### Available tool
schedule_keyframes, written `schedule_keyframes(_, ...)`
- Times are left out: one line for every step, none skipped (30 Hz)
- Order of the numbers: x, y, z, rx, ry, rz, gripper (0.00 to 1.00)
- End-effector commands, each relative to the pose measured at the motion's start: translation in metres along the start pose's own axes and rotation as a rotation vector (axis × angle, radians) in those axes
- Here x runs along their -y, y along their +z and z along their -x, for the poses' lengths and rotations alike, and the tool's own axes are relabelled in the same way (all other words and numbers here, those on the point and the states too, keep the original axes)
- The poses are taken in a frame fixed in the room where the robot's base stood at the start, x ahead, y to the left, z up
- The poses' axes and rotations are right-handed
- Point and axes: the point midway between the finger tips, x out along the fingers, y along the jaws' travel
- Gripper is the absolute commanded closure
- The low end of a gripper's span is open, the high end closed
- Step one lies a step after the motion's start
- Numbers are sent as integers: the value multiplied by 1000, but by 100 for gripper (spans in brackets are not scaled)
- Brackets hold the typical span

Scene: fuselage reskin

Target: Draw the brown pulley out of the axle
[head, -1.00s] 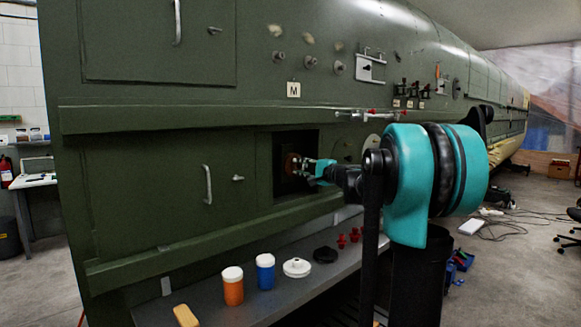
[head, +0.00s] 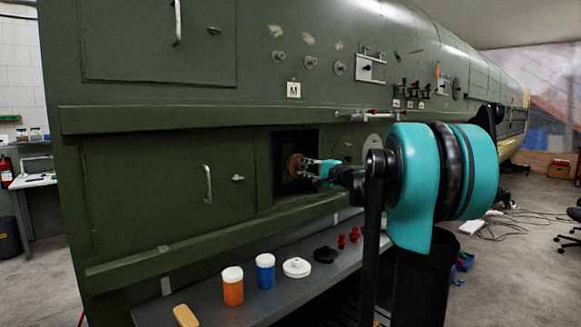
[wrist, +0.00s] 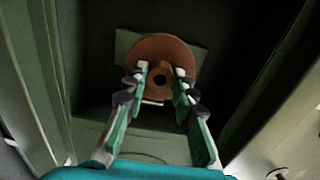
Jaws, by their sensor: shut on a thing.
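The brown pulley (wrist: 160,50) is a round disc with a hub and a dark centre hole. It sits inside the dark square recess in the green fuselage, in front of a pale green plate (wrist: 198,62). In the head view the pulley (head: 295,164) shows small at my fingertips. My gripper (wrist: 160,82) is shut on the pulley, with one finger on each side of its hub. The gripper also shows in the head view (head: 313,168), reaching in from the right. The axle is hidden behind the pulley.
The recess (head: 283,190) has close side walls. Below it a grey shelf (head: 215,308) holds an orange jar (head: 232,288), a blue jar (head: 265,273), a white disc (head: 297,267), a black disc (head: 325,254) and red parts (head: 348,238). A rail (head: 200,246) runs below the opening.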

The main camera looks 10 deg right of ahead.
Motion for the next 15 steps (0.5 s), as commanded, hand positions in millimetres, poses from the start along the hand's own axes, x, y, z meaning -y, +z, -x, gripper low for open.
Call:
schedule_keyframes(0, 0, 1, 0, 0, 0, 100)
schedule_keyframes(0, 0, 1, 0, 0, 0, 100)
schedule_keyframes(0, 0, 2, 0, 0, 0, 100)
schedule_keyframes(0, 0, 2, -1, 0, 0, 100)
schedule_keyframes(0, 0, 3, -1, 0, 0, 100)
schedule_keyframes(0, 0, 5, -1, 0, 0, 100)
schedule_keyframes(0, -1, 6, -1, 0, 0, 100)
schedule_keyframes(0, -1, 8, -2, 0, 0, 100)
schedule_keyframes(0, -1, 11, -2, 0, 0, 100)
schedule_keyframes(0, -1, 13, -2, 0, 0, 100)
schedule_keyframes(0, -1, 15, -1, 0, 0, 100)
schedule_keyframes(0, -1, 18, -1, 0, 0, 100)
schedule_keyframes(0, -1, 20, -1, 0, 0, 100)
schedule_keyframes(0, 0, 23, -1, 0, 0, 100)
schedule_keyframes(0, -1, 25, -1, 0, 0, 100)
